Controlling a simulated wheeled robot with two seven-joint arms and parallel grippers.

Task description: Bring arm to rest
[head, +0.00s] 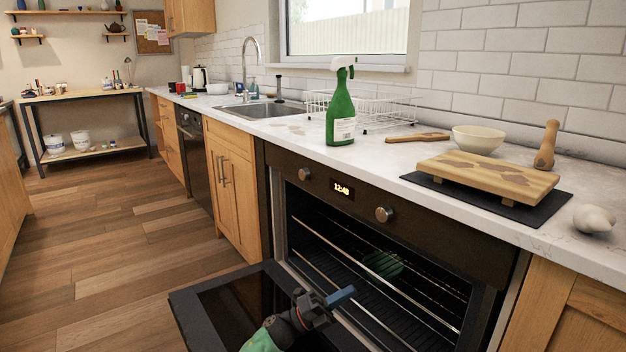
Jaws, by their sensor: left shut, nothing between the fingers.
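My left gripper (341,296) is low in the head view, just in front of the open oven (375,280) and above its lowered door (225,308). Its blue fingers are shut with nothing between them, and point right toward the oven opening. My left arm comes in from the bottom edge. My right gripper is not in view. A green ridged object (383,263) is inside the oven on the rack, apart from the gripper; what it is I cannot tell.
The open door juts out over the wooden floor (130,260). On the counter above stand a green spray bottle (341,115), a white bowl (479,139), a wooden board (487,175) on a dark mat, a wooden pestle (546,145) and a wire rack (385,108). The floor at left is clear.

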